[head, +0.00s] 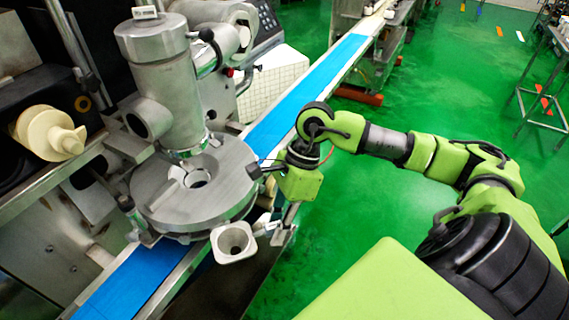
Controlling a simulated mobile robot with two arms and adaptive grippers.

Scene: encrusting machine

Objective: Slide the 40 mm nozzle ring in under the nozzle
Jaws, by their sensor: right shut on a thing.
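The 40 mm nozzle ring (233,243) is a pale grey, roughly square block with a round funnel-like hole. It is at the lower middle of the head view, in front of and to the right of the large round metal disc (160,203), apart from the space under the nozzle. My right gripper (280,233) points down and is shut on its labelled handle end; the fingertips are small and partly hidden. The nozzle (190,148) is the lower end of the upright metal cylinder, above the disc's central opening. My left gripper is not in view.
A blue conveyor belt (130,285) runs diagonally beneath the disc. A cream-coloured screw-shaped part (50,133) sits at the left. The machine's control panel (268,20) stands behind. The green floor (430,90) to the right is mostly open, with a metal rack (545,110) at the far right.

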